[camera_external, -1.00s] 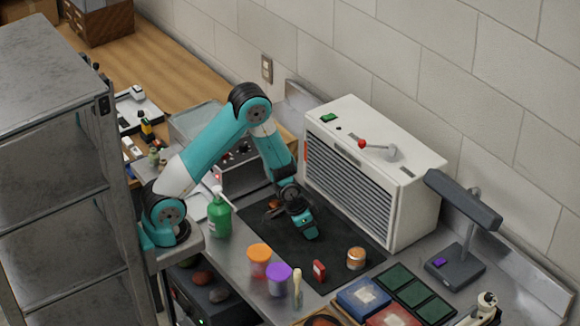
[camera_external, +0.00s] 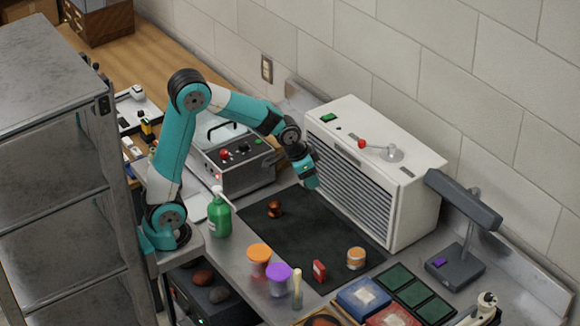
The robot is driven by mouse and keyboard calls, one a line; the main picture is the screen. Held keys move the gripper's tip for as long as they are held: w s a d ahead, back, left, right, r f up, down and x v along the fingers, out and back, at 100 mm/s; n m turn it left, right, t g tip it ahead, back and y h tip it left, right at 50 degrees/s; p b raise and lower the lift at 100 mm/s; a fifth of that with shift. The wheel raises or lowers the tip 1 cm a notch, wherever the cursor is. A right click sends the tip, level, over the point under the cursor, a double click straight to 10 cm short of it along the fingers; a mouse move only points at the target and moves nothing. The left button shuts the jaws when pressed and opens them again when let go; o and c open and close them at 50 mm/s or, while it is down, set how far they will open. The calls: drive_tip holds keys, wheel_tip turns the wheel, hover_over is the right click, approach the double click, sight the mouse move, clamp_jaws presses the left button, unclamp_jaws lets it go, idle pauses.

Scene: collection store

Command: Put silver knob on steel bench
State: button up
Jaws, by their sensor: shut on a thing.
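My gripper (camera_external: 309,180) is raised above the black mat, in front of the white louvred cabinet, with its fingers pointing down. It is shut on the silver knob, which is too small and too covered by the fingers to make out. The steel bench (camera_external: 226,254) is the grey metal surface under and around the mat. Its bare strips show at the front left of the mat and to the right of the cabinet.
The black mat (camera_external: 310,238) carries a copper-coloured knob (camera_external: 274,209). A green bottle (camera_external: 220,219), orange-lidded cup (camera_external: 259,259), purple-lidded cup (camera_external: 279,279), red item (camera_external: 319,270) and orange-white jar (camera_external: 356,258) stand nearby. The white cabinet (camera_external: 425,195) blocks the back.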

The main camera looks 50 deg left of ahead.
drive_tip(key=shift+n, duration=0.6)
drive_tip(key=a+f, duration=0.3)
drive_tip(key=f, duration=0.1)
drive_tip(key=a+f, duration=0.8)
drive_tip(key=f, duration=0.1)
drive_tip(key=shift+w+f, duration=0.1)
drive_tip(key=shift+w, duration=0.3)
wheel_tip(320, 180, up, 12)
drive_tip(key=m, duration=0.1)
hover_over(306, 230)
drive_tip(key=a, duration=0.1)
drive_tip(key=s, duration=0.1)
drive_tip(key=f, duration=1.8)
drive_tip(key=shift+d+f+p, duration=0.2)
drive_tip(key=shift+f+p, duration=0.05)
drive_tip(key=shift+p, duration=0.1)
